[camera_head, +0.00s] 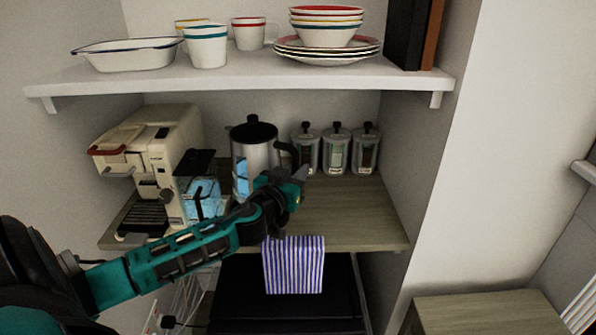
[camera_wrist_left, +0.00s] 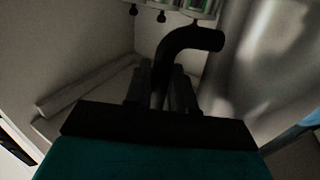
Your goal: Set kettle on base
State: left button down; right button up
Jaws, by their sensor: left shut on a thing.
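The kettle (camera_head: 258,157) has a silver body, a black lid and a black handle, and appears upright at the middle of the wooden shelf. My left gripper (camera_head: 293,184) is at its right side, shut on the handle. In the left wrist view the black curved handle (camera_wrist_left: 192,39) runs down between the two fingers (camera_wrist_left: 165,90), with the shiny kettle body (camera_wrist_left: 262,65) to the right. The kettle's bottom is hidden behind my left arm, so I cannot tell what is under it. I cannot make out the kettle base. My right gripper is not in view.
A cream coffee machine (camera_head: 150,150) stands left of the kettle. Several lidded canisters (camera_head: 336,152) stand behind it to the right. The white upper shelf (camera_head: 240,85) with dishes is overhead. The wooden shelf (camera_head: 365,215) is clear at right.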

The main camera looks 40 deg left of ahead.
pick_arm(q)
jog(key=shift+f, duration=0.65)
jog(key=shift+f+b, duration=0.8)
jog(key=shift+f, duration=0.5)
jog(key=shift+b, duration=0.3)
jog(key=shift+f+b, duration=0.75)
dwell(0.5)
